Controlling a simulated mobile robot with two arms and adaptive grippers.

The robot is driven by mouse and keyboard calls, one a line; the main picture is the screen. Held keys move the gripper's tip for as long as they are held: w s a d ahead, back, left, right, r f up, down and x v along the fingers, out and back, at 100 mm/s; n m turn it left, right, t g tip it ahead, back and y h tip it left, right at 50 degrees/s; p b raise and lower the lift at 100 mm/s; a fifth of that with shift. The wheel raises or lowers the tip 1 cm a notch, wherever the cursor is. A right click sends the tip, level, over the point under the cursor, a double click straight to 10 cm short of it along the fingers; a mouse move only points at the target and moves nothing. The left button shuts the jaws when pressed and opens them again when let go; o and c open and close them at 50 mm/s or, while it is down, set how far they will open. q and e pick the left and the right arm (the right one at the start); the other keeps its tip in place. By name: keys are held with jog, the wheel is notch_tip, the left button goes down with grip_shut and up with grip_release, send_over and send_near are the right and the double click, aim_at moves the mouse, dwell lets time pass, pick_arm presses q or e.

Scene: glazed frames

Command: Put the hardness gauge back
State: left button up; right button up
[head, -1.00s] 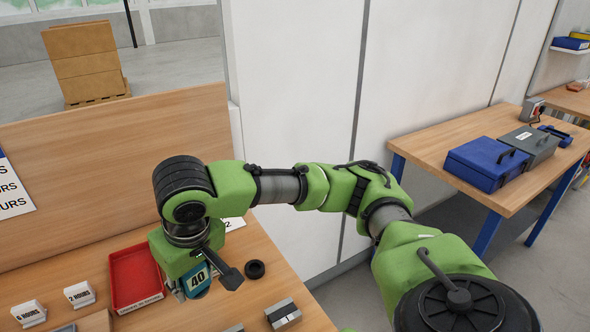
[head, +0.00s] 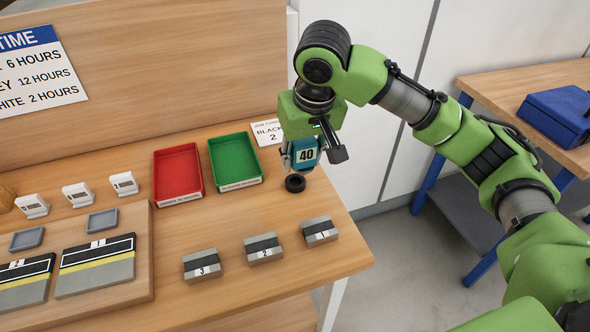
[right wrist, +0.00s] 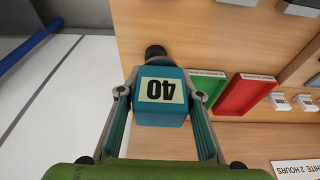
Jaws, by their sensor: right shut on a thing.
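The hardness gauge is a teal block marked 40 (head: 306,155), and it also shows in the right wrist view (right wrist: 160,108). My right gripper (head: 287,158) is shut on it, with one finger on each side in the right wrist view (right wrist: 160,92). A black ring-shaped piece (head: 295,183) is on the table just below the gauge in the head view. In the right wrist view a dark round piece (right wrist: 155,52) shows just beyond the gauge. I cannot tell whether gauge and ring touch. My left gripper is out of view.
A green tray (head: 260,181) and a red tray (head: 197,195) lie left of the gauge. Numbered grey blocks 1 (head: 320,238), 2 (head: 265,254) and 3 (head: 203,270) lie nearer the front. A wooden board (head: 143,280) with samples is at left. A card (head: 268,131) stands behind.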

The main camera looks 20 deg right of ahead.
send_over(293, 176)
jog(key=s, duration=0.1)
notch_tip(293, 176, down, 6)
jog(key=shift+s+f+p, duration=0.1)
jog(key=shift+s+p, duration=0.05)
jog(key=shift+p, duration=0.3)
jog(key=p+x, duration=0.1)
jog(key=x, duration=0.2)
jog(key=shift+s+d+f, duration=0.1)
jog(key=shift+f, duration=0.3)
pick_arm(q)
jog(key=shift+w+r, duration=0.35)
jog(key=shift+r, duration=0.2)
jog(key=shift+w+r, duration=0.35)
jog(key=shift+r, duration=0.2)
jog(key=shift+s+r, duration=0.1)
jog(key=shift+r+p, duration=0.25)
jog(key=shift+p, duration=0.05)
pick_arm(e)
jog(key=shift+f, duration=0.55)
jog(key=o, duration=0.9)
jog(key=shift+s+f, duration=0.1)
